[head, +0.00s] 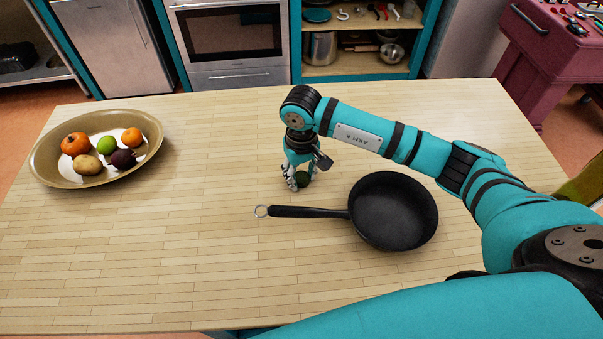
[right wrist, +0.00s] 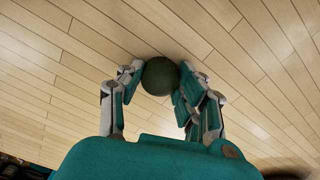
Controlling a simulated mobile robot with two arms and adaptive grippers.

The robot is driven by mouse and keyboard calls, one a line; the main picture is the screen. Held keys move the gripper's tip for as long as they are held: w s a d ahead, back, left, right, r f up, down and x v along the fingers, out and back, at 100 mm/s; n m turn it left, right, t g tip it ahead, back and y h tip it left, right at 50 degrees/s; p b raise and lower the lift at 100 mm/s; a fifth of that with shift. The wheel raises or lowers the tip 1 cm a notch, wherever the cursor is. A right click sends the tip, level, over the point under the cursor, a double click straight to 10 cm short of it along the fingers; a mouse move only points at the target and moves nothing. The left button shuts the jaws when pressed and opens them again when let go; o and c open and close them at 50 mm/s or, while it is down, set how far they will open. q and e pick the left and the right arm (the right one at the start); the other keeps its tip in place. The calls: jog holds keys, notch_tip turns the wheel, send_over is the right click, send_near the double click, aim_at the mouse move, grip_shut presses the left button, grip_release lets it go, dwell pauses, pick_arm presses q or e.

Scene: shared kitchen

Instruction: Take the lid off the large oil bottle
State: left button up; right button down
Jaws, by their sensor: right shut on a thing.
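My right gripper (head: 297,182) points down at the middle of the table, with its fingers shut on a small dark green round thing (head: 303,179). In the right wrist view, the fingers (right wrist: 160,86) hold this dark green round thing (right wrist: 160,75) from both sides. It is at or very near the table surface; I cannot tell whether it touches the wood. I cannot tell exactly what it is. I see no oil bottle and no bottle lid in either view. My left gripper is not in view.
A black frying pan (head: 394,211) lies just right of the gripper, its handle pointing left in front of it. A fruit bowl (head: 50,176) stands at the table's left. The wooden table (head: 180,270) is clear at front left. A teal shelf (head: 355,72) stands behind.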

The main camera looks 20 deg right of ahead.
aim_at(302, 177)
jog(key=c, duration=0.9)
grip_release()
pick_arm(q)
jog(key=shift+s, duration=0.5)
pick_arm(e)
jog(key=shift+r+p, duration=0.15)
jog(key=shift+p, duration=0.15)
jog(key=shift+r, duration=0.2)
pick_arm(q)
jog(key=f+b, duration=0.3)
jog(key=b, duration=0.1)
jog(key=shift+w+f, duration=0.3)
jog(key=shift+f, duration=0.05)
pick_arm(e)
notch_tip(302, 177, up, 12)
jog(key=shift+f, duration=0.25)
